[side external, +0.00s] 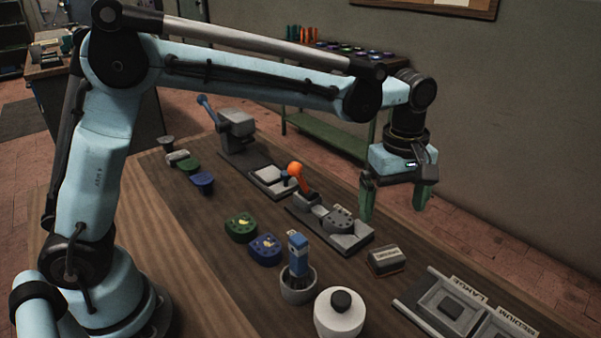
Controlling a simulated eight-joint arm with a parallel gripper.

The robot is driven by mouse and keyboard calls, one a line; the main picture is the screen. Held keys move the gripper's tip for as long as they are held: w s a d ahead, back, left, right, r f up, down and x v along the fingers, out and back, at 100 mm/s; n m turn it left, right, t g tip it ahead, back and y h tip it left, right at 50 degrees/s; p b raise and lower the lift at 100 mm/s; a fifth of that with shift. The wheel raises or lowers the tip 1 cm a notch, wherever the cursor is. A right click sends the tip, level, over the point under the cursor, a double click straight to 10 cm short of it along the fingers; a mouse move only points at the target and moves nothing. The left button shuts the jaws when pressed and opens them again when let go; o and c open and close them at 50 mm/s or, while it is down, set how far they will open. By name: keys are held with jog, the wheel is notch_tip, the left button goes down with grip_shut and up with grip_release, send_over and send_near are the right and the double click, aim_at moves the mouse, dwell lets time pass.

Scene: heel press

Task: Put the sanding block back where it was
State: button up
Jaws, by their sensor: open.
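A small block (386,260) with a dark body, a pale label on top and an orange-brown lower edge looks like the sanding block. It lies flat on the wooden bench in the side external view, left of the grey tray. My gripper (393,208) is open with its two green fingers pointing down. It is empty and appears higher than the block, apart from it. I cannot tell exactly how far it is from the block in depth.
A grey press with an orange-knobbed lever (298,177) stands behind the block. A pot holding a blue tool (298,255) and a white jar (339,312) stand in front. A labelled tray (452,309) is at right. Green and blue pieces (241,227) lie further left.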

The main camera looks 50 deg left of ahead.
jog(key=s+a+m+t, duration=0.6)
jog(key=s+a+m, duration=0.7)
jog(key=a, duration=0.3)
jog(key=shift+s+r+t, duration=0.3)
jog(key=shift+s+t, duration=0.1)
jog(key=shift+s, duration=0.45)
jog(key=shift+c, duration=0.5)
